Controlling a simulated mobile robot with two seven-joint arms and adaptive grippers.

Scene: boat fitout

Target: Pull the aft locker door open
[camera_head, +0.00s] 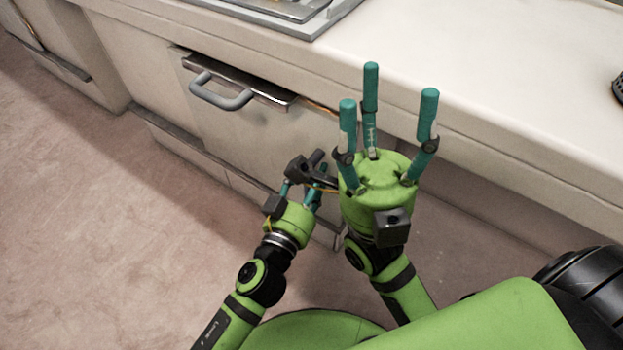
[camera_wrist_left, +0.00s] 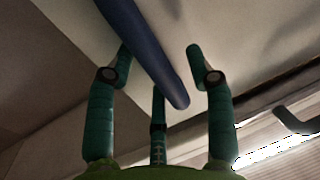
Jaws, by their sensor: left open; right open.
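A cream locker front (camera_head: 235,130) with a curved grey handle (camera_head: 222,97) is in the run of cabinets in the head view. I cannot tell which front is the aft locker door. In the left wrist view, a dark blue bar (camera_wrist_left: 145,50) passes between the open fingers of my left gripper (camera_wrist_left: 159,62). It looks like a handle; contact is unclear. My right gripper (camera_head: 388,110) is open and empty, fingers up, in front of the counter.
The pale countertop (camera_head: 500,75) overhangs the fronts, with a metal-framed fixture (camera_head: 300,22) at its back. Another cabinet front (camera_head: 85,55) is at the far left. The pinkish floor (camera_head: 110,230) is clear at left. A grey handle (camera_wrist_left: 293,122) shows at right in the wrist view.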

